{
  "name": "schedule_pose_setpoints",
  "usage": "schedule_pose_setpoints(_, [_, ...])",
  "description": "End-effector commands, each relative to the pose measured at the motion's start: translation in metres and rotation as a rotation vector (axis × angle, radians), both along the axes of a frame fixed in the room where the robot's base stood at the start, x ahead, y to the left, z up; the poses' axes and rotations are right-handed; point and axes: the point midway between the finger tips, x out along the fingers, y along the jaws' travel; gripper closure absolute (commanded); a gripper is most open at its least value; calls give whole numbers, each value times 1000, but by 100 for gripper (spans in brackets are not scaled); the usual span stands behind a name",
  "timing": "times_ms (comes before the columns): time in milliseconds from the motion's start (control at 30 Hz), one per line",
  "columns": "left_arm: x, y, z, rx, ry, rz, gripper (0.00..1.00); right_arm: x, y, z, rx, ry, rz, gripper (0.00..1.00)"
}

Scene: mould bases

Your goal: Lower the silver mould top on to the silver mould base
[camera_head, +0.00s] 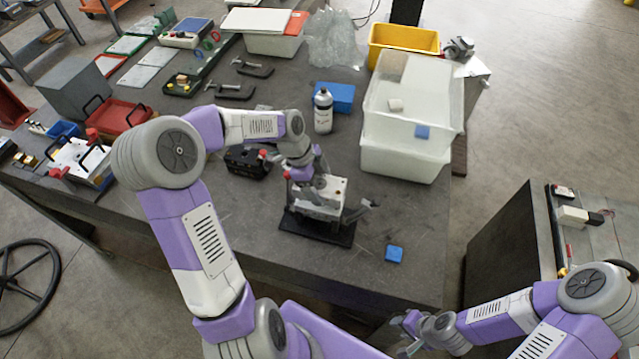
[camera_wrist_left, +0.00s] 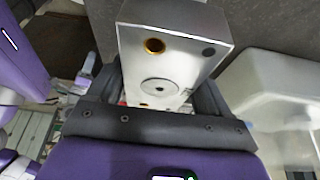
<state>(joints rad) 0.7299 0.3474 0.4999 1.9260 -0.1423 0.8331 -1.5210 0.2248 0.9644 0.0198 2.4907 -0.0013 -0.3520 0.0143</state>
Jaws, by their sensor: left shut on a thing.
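The silver mould top (camera_wrist_left: 172,62) is a pale metal block with a brass-ringed hole and a round central disc in the left wrist view. The dark fingers of my left gripper (camera_wrist_left: 160,105) are shut on it, one on each side. In the head view my left gripper (camera_head: 318,185) is over the silver block (camera_head: 336,190), above a black plate (camera_head: 318,229) with toggle clamps at its sides. The silver mould base is mostly hidden under the block and gripper, so I cannot tell whether top and base touch. My right gripper (camera_head: 408,328) is low at the table's front edge, its jaws unclear.
A dark mould block (camera_head: 247,163) stands left of the plate. A clamp arm (camera_head: 362,208) sticks out on the right, near a blue block (camera_head: 394,254). A bottle (camera_head: 323,112) and a white bin (camera_head: 400,160) stand behind. The table's front right is mostly clear.

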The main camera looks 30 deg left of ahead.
Motion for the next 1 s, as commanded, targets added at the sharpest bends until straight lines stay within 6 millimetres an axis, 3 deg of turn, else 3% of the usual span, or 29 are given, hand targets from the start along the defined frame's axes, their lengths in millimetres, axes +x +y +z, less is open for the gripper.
schedule_pose_setpoints(1000, [1, 0, -16, 0, -4, -1, 92, 0, 0, -12, 0, 0, 0, 64])
